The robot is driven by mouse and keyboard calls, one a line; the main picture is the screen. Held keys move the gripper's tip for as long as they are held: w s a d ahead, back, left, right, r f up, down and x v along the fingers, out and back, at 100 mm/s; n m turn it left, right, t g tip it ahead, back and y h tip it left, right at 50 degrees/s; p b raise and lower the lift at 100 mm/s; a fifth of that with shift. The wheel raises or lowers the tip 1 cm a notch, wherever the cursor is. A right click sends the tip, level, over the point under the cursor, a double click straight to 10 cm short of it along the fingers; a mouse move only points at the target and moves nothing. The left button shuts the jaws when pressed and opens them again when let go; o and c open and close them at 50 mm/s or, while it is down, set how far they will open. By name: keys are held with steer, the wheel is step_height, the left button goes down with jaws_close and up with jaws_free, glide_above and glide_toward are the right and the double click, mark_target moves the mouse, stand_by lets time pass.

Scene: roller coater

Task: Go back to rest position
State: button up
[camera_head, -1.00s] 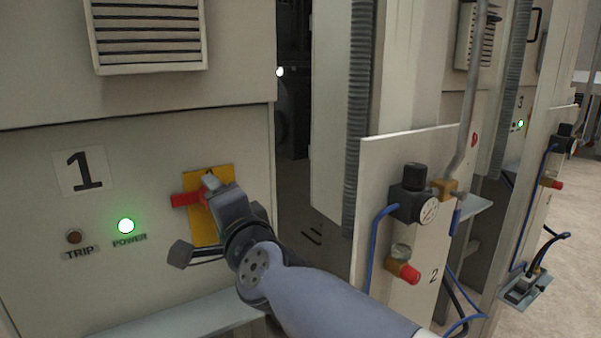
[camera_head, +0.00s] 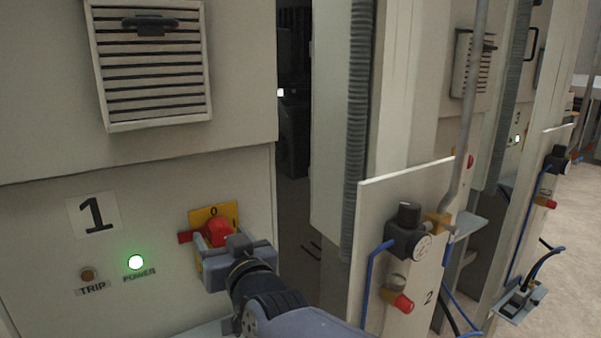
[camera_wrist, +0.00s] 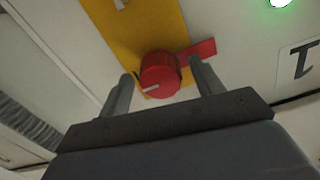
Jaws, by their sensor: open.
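My gripper (camera_head: 222,255) is open in front of the red rotary knob (camera_head: 217,232) on the yellow plate (camera_head: 205,215) of cabinet 1. In the wrist view the two fingers of my gripper (camera_wrist: 160,88) stand apart on either side of the red knob (camera_wrist: 160,76), with nothing shut between them. A red tab (camera_wrist: 205,48) sticks out to the side behind the knob. A "0" mark shows at the plate's top in the head view. Whether the fingers touch the knob cannot be told.
The green POWER lamp (camera_head: 136,262) is lit and the TRIP lamp (camera_head: 88,275) is dark. A louvred vent (camera_head: 150,75) sits above. To the right stand a panel (camera_head: 375,235) with a pressure regulator (camera_head: 408,235), a blue hose and a vertical pipe. A dark gap lies between the cabinets.

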steer(key=shift+r+n+p, duration=0.15)
steer(key=shift+n+p, duration=1)
steer(key=shift+n, duration=0.05)
steer(key=shift+n+p, duration=0.65)
steer(key=shift+n, duration=0.05)
